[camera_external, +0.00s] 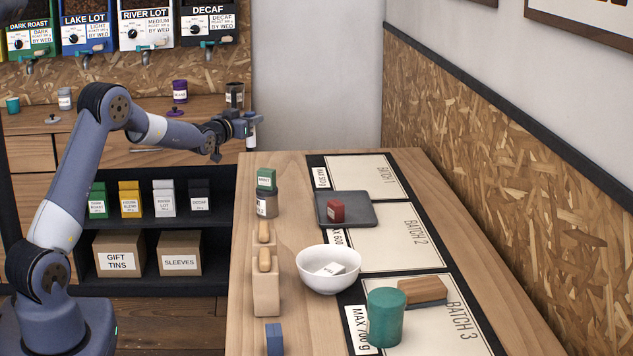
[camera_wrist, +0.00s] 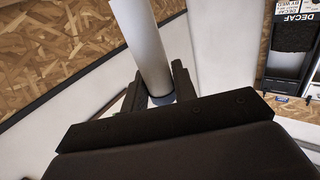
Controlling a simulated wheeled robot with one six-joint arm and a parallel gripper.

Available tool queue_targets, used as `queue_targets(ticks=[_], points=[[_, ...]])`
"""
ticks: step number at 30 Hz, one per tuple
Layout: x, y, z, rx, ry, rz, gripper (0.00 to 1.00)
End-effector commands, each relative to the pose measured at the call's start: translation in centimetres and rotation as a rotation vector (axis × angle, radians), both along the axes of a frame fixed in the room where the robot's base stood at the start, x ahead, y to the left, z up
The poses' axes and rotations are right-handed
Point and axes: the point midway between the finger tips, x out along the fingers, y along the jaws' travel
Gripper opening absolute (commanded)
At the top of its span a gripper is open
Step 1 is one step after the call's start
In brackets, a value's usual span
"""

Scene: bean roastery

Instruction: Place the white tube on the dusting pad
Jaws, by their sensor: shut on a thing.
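My gripper (camera_external: 247,127) is shut on the white tube (camera_external: 251,136), held in the air near the far left corner of the table. In the wrist view, the tube (camera_wrist: 147,50) is a plain pale cylinder between the two dark fingers (camera_wrist: 160,88), running out of the top of the picture. A bluish end shows by the fingers. No thing is labelled as the dusting pad. A wooden block with a dark layer (camera_external: 423,292) lies on the batch 3 mat, and a flat grey square (camera_external: 362,215) bears a red block (camera_external: 336,211); I cannot tell whether either is the pad.
On the table (camera_external: 215,0) stand a white bowl (camera_external: 315,283) with a small white box inside, a teal cylinder (camera_external: 386,318), a wooden holder (camera_external: 265,290), a jar with a green block on top (camera_external: 267,203) and a blue block (camera_external: 274,338). A wall runs along the right.

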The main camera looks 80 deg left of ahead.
Motion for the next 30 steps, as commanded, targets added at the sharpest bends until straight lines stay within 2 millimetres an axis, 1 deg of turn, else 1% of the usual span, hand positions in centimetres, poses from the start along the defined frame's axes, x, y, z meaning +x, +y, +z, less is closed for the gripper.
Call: queue_targets(ticks=[1,8,10,14,17,20,23,26,27,29,30], points=[[0.0,0.0,1.5,0.004,-0.003,0.000,0.05],[0.0,0.0,6.0,0.003,-0.001,0.001,0.05],[1.3,-0.9,5.8,-0.002,0.001,-0.017,0.05],[3.5,-2.5,6.0,-0.001,0.001,-0.046,0.05],[5.5,-4.2,6.2,-0.001,0.001,-0.073,0.05],[8.1,-6.4,6.4,-0.001,0.001,-0.108,0.05],[11.2,-9.5,6.7,-0.002,0.001,-0.150,0.05],[14.7,-13.4,7.0,-0.001,0.000,-0.200,0.05],[16.1,-15.1,7.1,-0.001,0.001,-0.220,0.05],[18.1,-17.8,7.3,-0.002,-0.001,-0.249,0.05],[19.3,-19.6,7.3,-0.002,-0.001,-0.268,0.05]])
